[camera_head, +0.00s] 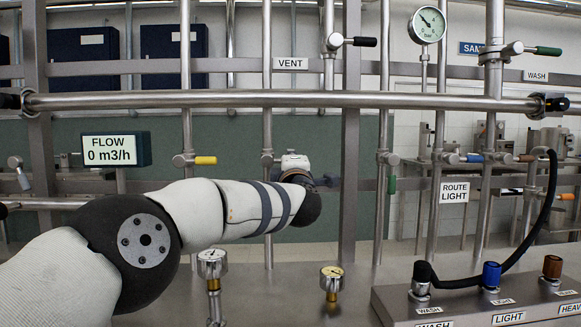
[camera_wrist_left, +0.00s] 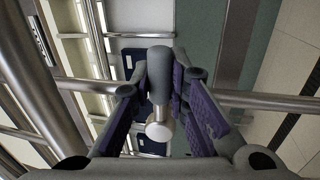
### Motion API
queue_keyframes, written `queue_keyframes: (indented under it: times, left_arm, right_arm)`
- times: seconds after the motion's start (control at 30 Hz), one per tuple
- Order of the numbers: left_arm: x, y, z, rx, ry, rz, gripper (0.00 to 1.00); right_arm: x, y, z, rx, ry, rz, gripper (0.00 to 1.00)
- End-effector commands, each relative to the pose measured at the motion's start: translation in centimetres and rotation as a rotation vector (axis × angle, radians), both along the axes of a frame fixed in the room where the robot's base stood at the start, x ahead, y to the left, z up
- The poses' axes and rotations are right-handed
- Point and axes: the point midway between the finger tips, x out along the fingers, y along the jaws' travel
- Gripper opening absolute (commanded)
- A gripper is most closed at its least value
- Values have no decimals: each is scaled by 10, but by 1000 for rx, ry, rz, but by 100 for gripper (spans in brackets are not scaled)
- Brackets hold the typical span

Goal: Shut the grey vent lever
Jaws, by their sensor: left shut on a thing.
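The grey vent lever (camera_wrist_left: 160,73) stands between the fingers of my left gripper (camera_wrist_left: 158,86) in the left wrist view. A pale round valve part (camera_wrist_left: 160,130) shows at its lower end. The purple-padded fingers are shut on the lever from both sides. In the head view my left arm reaches to the pipe (camera_head: 267,118) under the VENT label (camera_head: 290,64). My right gripper is in neither view.
A long horizontal rail (camera_head: 280,100) crosses in front, above my arm. A yellow-handled valve (camera_head: 204,160) is left of the vent pipe and a green handle (camera_head: 392,185) to its right. A hose panel (camera_head: 460,300) is lower right.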

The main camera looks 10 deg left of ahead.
Motion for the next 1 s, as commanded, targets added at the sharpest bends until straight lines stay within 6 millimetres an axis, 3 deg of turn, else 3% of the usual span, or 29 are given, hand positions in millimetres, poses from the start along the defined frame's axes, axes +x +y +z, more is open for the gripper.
queue_keyframes:
  times: [0.6, 0.63, 0.7, 1.0]
  left_arm:
    - [0, -1, 5, -38, -15, -2, 0]
    - [0, -1, 5, -38, -15, -2, 20]
    - [0, -1, 5, -37, -15, -2, 36]
    - [0, -1, 3, -35, -12, -1, 36]
  right_arm:
    - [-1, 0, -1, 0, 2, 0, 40]
    - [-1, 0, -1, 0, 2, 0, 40]
    - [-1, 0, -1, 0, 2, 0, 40]
    - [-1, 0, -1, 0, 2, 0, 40]
